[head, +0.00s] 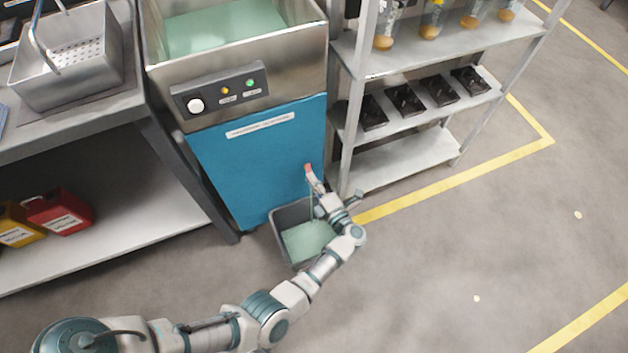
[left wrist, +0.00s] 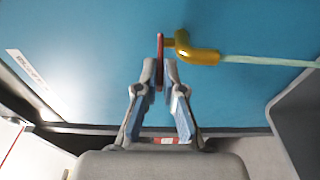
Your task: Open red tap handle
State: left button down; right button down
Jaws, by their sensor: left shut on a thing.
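The red tap handle (left wrist: 160,50) shows in the left wrist view, between the fingertips of my left gripper (left wrist: 160,75), which is shut on it. It also shows as a small red spot low on the blue front panel in the head view (head: 308,168). The brass tap spout (left wrist: 197,54) sits beside the handle. A pale green stream (left wrist: 265,61) runs from the spout. In the head view my left gripper (head: 313,180) is at the panel's lower right and partly hides the tap. My right gripper is not in view.
A grey bin (head: 279,237) holding pale green liquid stands on the floor below the tap. The blue-fronted tank (head: 250,160) stands between a workbench (head: 100,122) on the left and a metal shelf rack (head: 410,160) on the right. Floor at the right is clear.

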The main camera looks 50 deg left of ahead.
pick_arm(q)
jog(key=shift+d+f, duration=0.15)
jog(key=shift+f, duration=0.2)
jog(key=c, duration=1.3)
grip_release()
jog(key=shift+w, duration=0.1)
jog(key=shift+r, duration=0.15)
jog(key=v, duration=1.2)
